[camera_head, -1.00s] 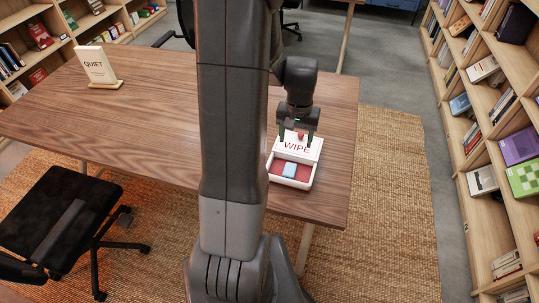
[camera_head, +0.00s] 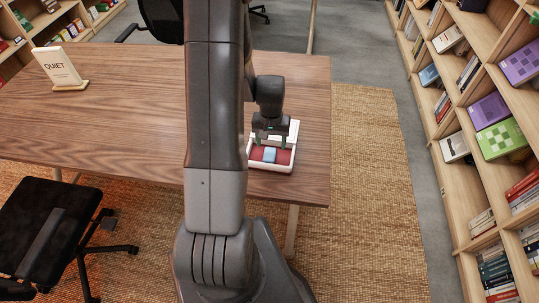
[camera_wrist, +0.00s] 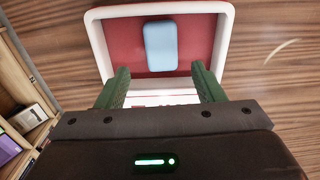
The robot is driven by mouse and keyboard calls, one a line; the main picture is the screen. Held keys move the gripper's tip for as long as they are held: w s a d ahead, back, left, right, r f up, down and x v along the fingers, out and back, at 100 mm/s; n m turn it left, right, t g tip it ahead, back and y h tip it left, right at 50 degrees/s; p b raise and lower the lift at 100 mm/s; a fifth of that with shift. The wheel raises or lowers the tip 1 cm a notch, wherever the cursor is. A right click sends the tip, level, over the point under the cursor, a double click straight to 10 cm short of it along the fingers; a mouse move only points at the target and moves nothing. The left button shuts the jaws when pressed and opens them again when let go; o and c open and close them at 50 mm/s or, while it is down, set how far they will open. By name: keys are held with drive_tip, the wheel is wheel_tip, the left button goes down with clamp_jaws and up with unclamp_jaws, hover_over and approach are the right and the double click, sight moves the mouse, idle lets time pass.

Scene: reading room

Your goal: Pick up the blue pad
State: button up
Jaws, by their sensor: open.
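The blue pad (camera_head: 270,155) lies flat on the red floor of a small white-rimmed box (camera_head: 274,171) on the wooden table. In the wrist view the pad (camera_wrist: 160,45) sits beyond my fingertips, roughly centred between them, with bare red floor around it. My gripper (camera_head: 270,140) is above the box's back part. In the wrist view its two green fingers (camera_wrist: 162,82) are spread apart with nothing between them. The box's raised white lid shows partly behind my gripper, its lettering mostly hidden.
A QUIET sign (camera_head: 59,67) stands at the left of the wooden table (camera_head: 130,110). The box is near the table's right edge. A black chair (camera_head: 50,225) is at the front left. Bookshelves (camera_head: 480,180) line the right side, across a woven rug (camera_head: 365,180).

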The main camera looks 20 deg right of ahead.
sight(270, 151)
drive_tip(key=shift+a+f+p, duration=0.2)
drive_tip(key=shift+f+p, duration=0.2)
drive_tip(key=shift+f, duration=1.7)
drive_tip(key=c, duration=1.1)
drive_tip(key=shift+r, duration=0.1)
drive_tip(key=shift+r+b, duration=0.55)
drive_tip(key=shift+r, duration=4.4)
